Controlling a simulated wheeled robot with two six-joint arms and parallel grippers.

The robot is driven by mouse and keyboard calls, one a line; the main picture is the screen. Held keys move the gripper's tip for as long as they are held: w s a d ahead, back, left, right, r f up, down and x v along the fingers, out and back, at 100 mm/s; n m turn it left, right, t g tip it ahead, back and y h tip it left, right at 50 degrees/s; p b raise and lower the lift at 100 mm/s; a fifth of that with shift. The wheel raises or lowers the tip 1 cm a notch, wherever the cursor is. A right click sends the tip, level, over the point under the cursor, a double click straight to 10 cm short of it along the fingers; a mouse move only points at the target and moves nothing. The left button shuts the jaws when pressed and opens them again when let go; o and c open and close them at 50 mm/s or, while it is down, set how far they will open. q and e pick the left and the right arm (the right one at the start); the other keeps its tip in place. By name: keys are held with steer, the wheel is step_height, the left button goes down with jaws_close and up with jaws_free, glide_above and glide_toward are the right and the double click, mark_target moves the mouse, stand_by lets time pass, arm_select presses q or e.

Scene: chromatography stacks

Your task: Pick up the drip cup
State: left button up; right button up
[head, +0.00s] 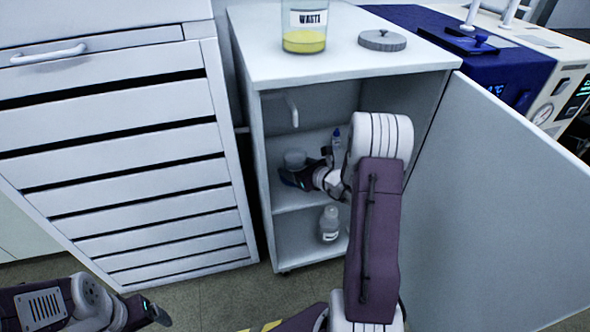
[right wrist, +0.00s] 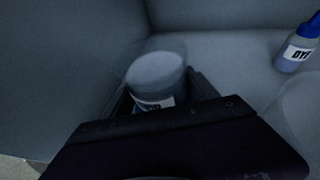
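The drip cup (head: 295,159) is a small clear cup with a pale round top on the cabinet's middle shelf, near its left wall. In the right wrist view the cup (right wrist: 157,74) stands between the fingers of my right gripper (right wrist: 164,98), and its label is partly covered by the gripper. The fingers are spread, one on each side of the cup; contact is hard to make out. In the head view my right gripper (head: 296,178) reaches into the cabinet at the cup. My left gripper (head: 152,312) is low at the left, away from the cabinet, its fingers unclear.
A blue-capped dye bottle (right wrist: 298,50) stands right of the cup. A white pipe (head: 292,110) hangs above. A bottle (head: 329,224) sits on the lower shelf. The open door (head: 490,190) bounds the right. A waste jar (head: 304,30) and grey lid (head: 382,40) are on top.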

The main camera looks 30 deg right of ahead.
steer(key=c, duration=1.1)
steer(key=shift+o, duration=0.2)
steer(key=shift+r, duration=0.15)
step_height(320, 180, up, 10)
steer(key=p, duration=0.6)
